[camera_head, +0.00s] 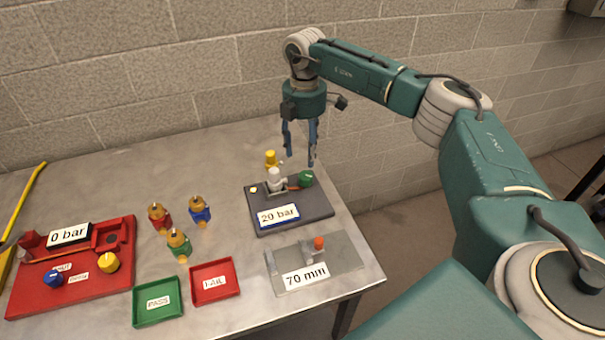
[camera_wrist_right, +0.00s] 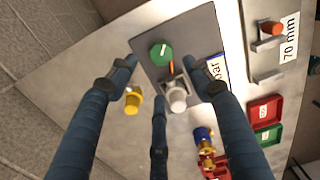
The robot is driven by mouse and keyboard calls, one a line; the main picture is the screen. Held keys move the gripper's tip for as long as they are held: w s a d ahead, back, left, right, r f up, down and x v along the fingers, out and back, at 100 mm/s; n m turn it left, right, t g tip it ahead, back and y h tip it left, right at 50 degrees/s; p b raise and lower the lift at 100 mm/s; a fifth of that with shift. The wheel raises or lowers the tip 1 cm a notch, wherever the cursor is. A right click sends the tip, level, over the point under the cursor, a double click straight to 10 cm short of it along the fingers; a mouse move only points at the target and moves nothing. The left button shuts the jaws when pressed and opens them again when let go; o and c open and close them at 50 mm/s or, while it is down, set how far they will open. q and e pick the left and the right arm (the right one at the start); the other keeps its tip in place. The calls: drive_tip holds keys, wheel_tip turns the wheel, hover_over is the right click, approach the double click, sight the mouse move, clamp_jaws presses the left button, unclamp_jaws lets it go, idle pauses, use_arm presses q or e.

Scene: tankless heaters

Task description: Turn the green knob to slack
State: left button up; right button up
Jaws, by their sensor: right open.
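The green knob (camera_head: 305,178) sits at the back right of the dark grey panel (camera_head: 318,207) labelled 20 bar. In the right wrist view the green knob (camera_wrist_right: 161,53) shows a small white mark on its top. My right gripper (camera_head: 300,158) is open and empty, pointing down above the back of this panel. In its wrist view the spread fingers (camera_wrist_right: 165,100) frame the panel, with the knob apart from them. A white fitting (camera_head: 275,178) and an orange-red lever stand on the panel beside the knob. My left gripper is not in view.
A yellow-topped part (camera_head: 271,158) stands just behind the panel. A 70 mm gauge (camera_head: 335,262) lies in front. Several brass valves (camera_head: 178,243), a green PASS tray (camera_head: 158,302), a red tray (camera_head: 215,282) and the red 0 bar panel (camera_head: 120,262) are left. The wall is close behind.

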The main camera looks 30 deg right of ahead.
sight(305, 175)
drive_tip(key=f, duration=0.3)
drive_tip(key=f+p, duration=0.1)
drive_tip(key=f, duration=0.2)
drive_tip(key=f+p, duration=0.1)
drive_tip(key=f, duration=0.2)
drive_tip(key=shift+s, duration=0.25)
drive_tip(key=shift+c, duration=0.5)
drive_tip(key=c, duration=1.1)
